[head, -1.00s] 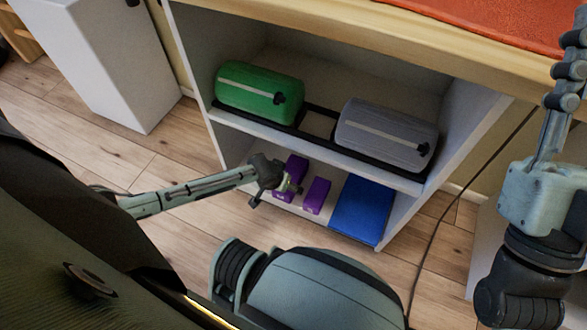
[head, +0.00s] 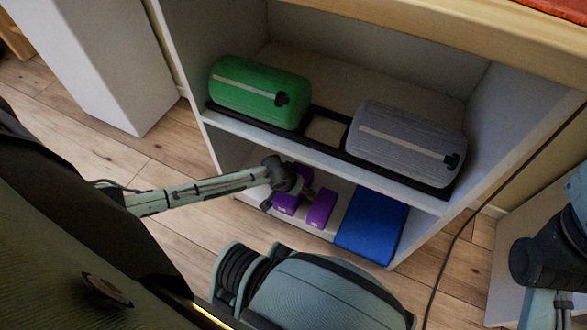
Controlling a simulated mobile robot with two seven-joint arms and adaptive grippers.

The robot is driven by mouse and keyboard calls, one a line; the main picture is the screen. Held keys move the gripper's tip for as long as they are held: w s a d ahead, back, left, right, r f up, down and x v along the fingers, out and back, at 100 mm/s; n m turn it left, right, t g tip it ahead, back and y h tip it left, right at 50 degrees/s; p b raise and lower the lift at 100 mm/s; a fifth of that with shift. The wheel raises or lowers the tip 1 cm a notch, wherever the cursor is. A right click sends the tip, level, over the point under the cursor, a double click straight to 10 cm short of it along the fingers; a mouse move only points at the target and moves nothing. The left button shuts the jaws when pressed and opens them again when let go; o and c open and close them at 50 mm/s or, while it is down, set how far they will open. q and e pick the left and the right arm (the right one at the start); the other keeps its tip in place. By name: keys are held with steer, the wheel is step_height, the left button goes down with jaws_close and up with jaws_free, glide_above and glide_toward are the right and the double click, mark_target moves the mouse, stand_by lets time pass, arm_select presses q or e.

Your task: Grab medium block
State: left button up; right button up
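Two purple blocks are on the low shelf of the white unit. The left purple block (head: 288,205) is partly hidden by my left gripper. The right purple block (head: 321,209) is just beside it, with a small gap between. A larger, flat blue block (head: 371,227) lies to their right. The frames do not show clearly which one is the medium block. My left gripper (head: 286,198) is at the left purple block, fingers spread apart over its upper end; I cannot tell whether they touch it. My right gripper is out of view; only part of that arm shows at the right edge.
A green roll (head: 259,93) and a grey roll (head: 407,143) rest in a black rack (head: 325,131) on the shelf above (head: 225,122), over the blocks. A white cabinet (head: 95,60) stands at left. A dark cable runs down at right.

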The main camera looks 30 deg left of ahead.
arm_select(q)
steer(key=shift+c, duration=0.6)
steer(key=c, duration=1.2)
steer(key=shift+r, duration=0.1)
